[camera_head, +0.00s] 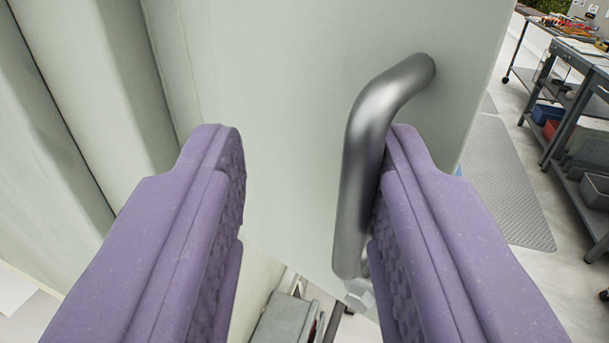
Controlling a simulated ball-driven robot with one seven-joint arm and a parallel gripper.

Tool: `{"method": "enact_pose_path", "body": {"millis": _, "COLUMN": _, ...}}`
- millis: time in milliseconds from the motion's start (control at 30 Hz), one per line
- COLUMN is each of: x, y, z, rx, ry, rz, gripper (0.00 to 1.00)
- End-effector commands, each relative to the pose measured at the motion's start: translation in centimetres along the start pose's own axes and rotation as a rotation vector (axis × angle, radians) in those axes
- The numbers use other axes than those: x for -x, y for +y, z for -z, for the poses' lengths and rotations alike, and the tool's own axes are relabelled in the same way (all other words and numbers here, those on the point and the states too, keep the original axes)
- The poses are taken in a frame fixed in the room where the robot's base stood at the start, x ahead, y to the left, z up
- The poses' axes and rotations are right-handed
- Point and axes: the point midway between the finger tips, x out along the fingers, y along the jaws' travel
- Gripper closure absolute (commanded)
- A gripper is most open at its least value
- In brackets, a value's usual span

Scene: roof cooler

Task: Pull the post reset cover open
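A pale grey-green panel (290,110), which looks like the cover, fills the middle of the view. A curved silver metal handle (372,130) stands out from its right part. My gripper (310,185) has two purple padded fingers spread wide apart. The handle lies between the fingers, right beside the inner face of the right finger, which overlaps its edge. I cannot tell whether they touch. The left finger is well apart from the handle, with the panel showing between. The handle's lower end is near the panel's bottom edge.
Pale ribbed wall panels (70,110) stand at the left. At the right, beyond the panel's edge, are a grey floor mat (505,185) and a workbench (560,110) with bins and tools. A grey box (285,318) sits on the floor below.

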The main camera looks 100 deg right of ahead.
Motion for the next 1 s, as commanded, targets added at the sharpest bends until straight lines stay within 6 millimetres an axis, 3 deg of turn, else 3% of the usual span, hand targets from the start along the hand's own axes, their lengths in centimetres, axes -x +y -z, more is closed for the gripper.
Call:
{"method": "enact_pose_path", "body": {"millis": 367, "x": 0.6, "y": 0.0, "z": -0.1, "rx": 0.001, "ry": -0.001, "rz": 0.002, "gripper": 0.65}}
{"method": "enact_pose_path", "body": {"millis": 700, "x": 6.4, "y": 0.0, "z": -0.2, "rx": 0.001, "ry": -0.001, "rz": 0.003, "gripper": 0.65}}
{"method": "enact_pose_path", "body": {"millis": 1000, "x": 7.9, "y": 0.0, "z": -0.1, "rx": 0.002, "ry": -0.001, "rz": 0.000, "gripper": 0.65}}
